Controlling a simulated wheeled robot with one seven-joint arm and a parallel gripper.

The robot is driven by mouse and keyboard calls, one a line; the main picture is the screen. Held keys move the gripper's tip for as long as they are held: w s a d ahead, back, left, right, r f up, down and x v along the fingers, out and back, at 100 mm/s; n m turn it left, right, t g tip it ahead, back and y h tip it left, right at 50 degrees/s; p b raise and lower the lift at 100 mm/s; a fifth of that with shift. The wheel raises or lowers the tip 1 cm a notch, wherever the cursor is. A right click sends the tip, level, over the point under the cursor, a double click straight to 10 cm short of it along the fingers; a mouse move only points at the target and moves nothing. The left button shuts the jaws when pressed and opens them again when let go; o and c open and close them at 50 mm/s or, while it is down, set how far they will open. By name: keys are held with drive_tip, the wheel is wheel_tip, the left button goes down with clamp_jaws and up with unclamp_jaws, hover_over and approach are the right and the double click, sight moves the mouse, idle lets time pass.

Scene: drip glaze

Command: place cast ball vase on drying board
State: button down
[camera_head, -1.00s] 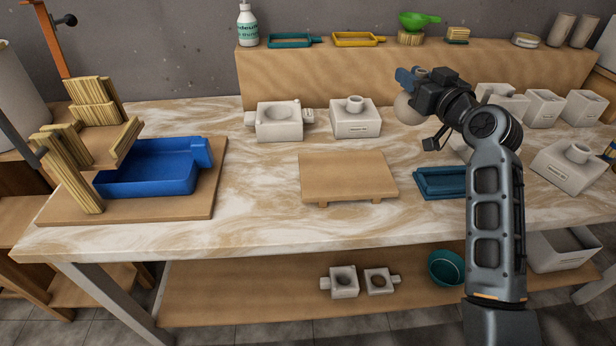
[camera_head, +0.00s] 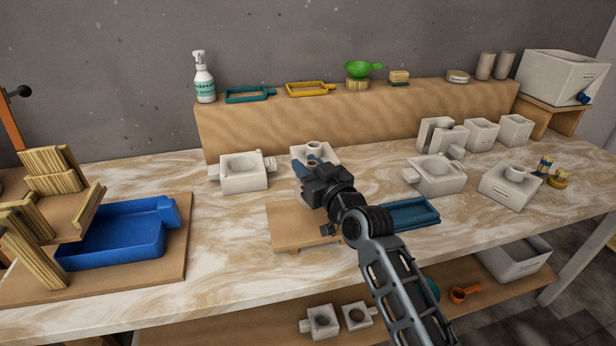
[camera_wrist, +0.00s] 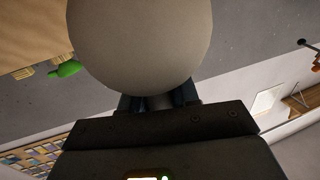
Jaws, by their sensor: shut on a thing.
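The cast ball vase (camera_wrist: 140,45) is a smooth, round, pale grey-white body filling the top middle of the wrist view. My gripper (camera_head: 305,168) is shut on it. In the head view the gripper and wrist hide most of the vase. The drying board (camera_head: 284,236) is a low tan wooden board on short feet, near the middle of the table. My gripper is over the board's back part, and my arm covers its right side. The vase appears held above the board; the gap cannot be judged.
A white mould with a round neck (camera_head: 322,153) stands just behind my gripper, and an open mould (camera_head: 243,174) is left of it. A blue tray (camera_head: 412,215) lies right of the board. A blue basin (camera_head: 115,240) is at left. Marble tabletop is free between basin and board.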

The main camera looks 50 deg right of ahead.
drive_tip(key=shift+f, duration=1.75)
drive_tip(key=shift+f+b, duration=0.1)
drive_tip(key=shift+b, duration=0.25)
drive_tip(key=shift+f, duration=0.1)
drive_tip(key=c, duration=0.8)
unclamp_jaws()
drive_tip(key=shift+b+v, duration=1.3)
drive_tip(key=shift+v, duration=4.7)
